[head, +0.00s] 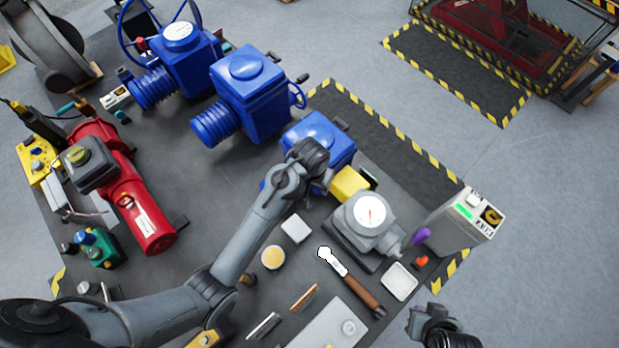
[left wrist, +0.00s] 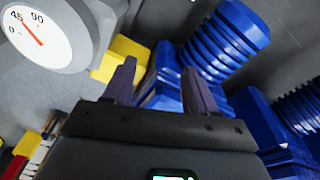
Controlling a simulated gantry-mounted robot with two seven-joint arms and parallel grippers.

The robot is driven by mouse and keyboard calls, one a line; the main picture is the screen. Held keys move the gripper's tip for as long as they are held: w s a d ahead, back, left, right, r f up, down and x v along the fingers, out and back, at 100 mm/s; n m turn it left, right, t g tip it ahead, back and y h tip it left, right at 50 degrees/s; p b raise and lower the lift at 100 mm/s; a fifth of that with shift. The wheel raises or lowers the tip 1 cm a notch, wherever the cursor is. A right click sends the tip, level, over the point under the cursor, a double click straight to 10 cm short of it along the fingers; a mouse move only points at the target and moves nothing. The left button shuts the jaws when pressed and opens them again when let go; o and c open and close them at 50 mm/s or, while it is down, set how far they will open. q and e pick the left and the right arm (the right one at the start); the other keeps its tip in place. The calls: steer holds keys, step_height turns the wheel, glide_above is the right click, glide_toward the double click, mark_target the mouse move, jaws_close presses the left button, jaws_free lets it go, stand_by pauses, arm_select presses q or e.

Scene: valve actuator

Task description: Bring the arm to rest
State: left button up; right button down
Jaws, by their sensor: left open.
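My left arm (head: 250,230) reaches from the lower left up to the middle of the table, its wrist (head: 308,158) beside a blue actuator (head: 325,133). The left gripper is mostly hidden behind the wrist in the head view. In the left wrist view my left gripper (left wrist: 160,88) is open, two dark fingers apart with nothing clearly held between them. A yellow block (head: 349,185) lies close to the wrist; yellow also shows behind the left finger (left wrist: 118,55). The grey valve unit with a white dial (head: 370,212) stands just right; its dial (left wrist: 35,32) fills the wrist view's upper left.
Two large blue actuators (head: 250,90) (head: 180,55) stand farther back. A red actuator (head: 140,205) is at left. A grey box (head: 462,215) stands at the right edge.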

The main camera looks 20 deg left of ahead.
arm_select(q)
steer(key=shift+s+a, duration=0.1)
steer(key=shift+a, duration=0.05)
steer(key=shift+f, duration=0.15)
steer(key=s+a+f+g+p, duration=0.1)
steer(key=s+a+f+g, duration=0.1)
steer(key=s+f, duration=0.55)
steer(key=s+a+r+p, duration=0.15)
steer(key=s+a, duration=0.25)
steer(key=s, duration=1)
step_height(320, 180, up, 13)
steer(key=a+m+t, duration=0.1)
steer(key=a+t, duration=0.1)
steer(key=t, duration=0.2)
steer(key=shift+w+a+r+m, duration=0.15)
steer(key=shift+r+m, duration=0.05)
steer(key=shift+m, duration=0.1)
